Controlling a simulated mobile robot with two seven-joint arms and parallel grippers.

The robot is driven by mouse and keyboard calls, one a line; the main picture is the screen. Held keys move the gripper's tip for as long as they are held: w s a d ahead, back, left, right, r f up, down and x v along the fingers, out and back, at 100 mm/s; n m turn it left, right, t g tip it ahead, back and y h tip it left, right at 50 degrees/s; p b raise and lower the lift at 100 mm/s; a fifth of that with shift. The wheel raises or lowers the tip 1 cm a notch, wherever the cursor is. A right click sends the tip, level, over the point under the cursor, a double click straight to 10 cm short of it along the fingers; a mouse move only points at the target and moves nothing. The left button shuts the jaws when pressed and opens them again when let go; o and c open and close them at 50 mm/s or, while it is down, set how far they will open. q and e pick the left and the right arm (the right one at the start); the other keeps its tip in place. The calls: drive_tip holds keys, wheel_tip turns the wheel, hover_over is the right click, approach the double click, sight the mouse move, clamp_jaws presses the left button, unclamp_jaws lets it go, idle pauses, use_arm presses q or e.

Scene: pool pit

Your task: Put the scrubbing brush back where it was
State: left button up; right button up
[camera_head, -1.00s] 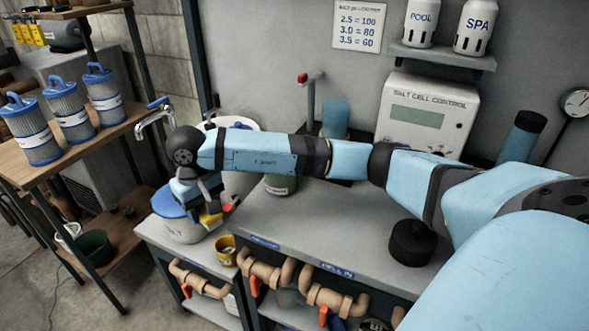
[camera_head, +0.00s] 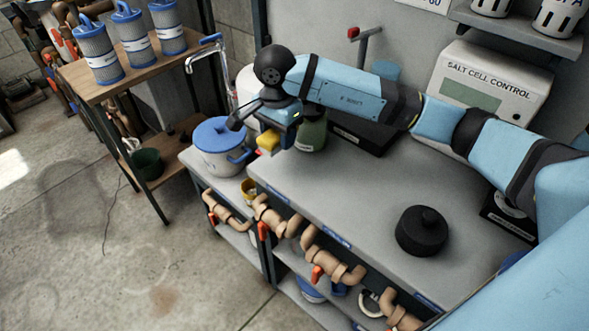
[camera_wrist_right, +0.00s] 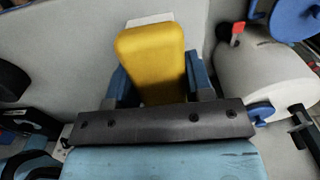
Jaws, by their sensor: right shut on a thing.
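My right gripper (camera_head: 274,130) is shut on a yellow block, which I take to be the scrubbing brush (camera_head: 267,142). It is just right of the blue-lidded bucket, near the far left end of the grey bench, and looks raised. In the right wrist view the brush (camera_wrist_right: 152,62) sits between the two blue fingers of the right gripper (camera_wrist_right: 160,85). My left gripper is in neither view.
A green container (camera_head: 312,134) is just behind the gripper. A black round object (camera_head: 421,232) sits on the grey bench (camera_head: 345,195), whose middle is clear. A tap (camera_head: 205,52) stands behind the bucket.

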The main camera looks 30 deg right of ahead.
drive_tip(key=r+m+p, duration=0.1)
drive_tip(key=r+m, duration=0.1)
drive_tip(key=m, duration=0.3)
drive_tip(key=s+r+m+p, duration=0.1)
drive_tip(key=r+m, duration=0.1)
drive_tip(key=m, duration=0.3)
drive_tip(key=r+m+p, duration=0.1)
drive_tip(key=r+m, duration=0.1)
drive_tip(key=m, duration=0.3)
drive_tip(key=shift+s+d+m+p, duration=0.2)
drive_tip(key=shift+s+m+p, duration=0.2)
wheel_tip(320, 180, up, 5)
drive_tip(key=s+m+p, duration=0.2)
drive_tip(key=m+p, duration=0.2)
drive_tip(key=m, duration=1.7)
hover_over(294, 176)
wheel_tip(294, 176, down, 14)
drive_tip(key=shift+r, duration=0.15)
wheel_tip(294, 176, down, 4)
drive_tip(key=shift+f, duration=0.25)
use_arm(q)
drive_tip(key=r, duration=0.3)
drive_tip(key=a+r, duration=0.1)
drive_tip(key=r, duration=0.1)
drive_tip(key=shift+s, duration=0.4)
use_arm(e)
drive_tip(key=shift+f, duration=0.1)
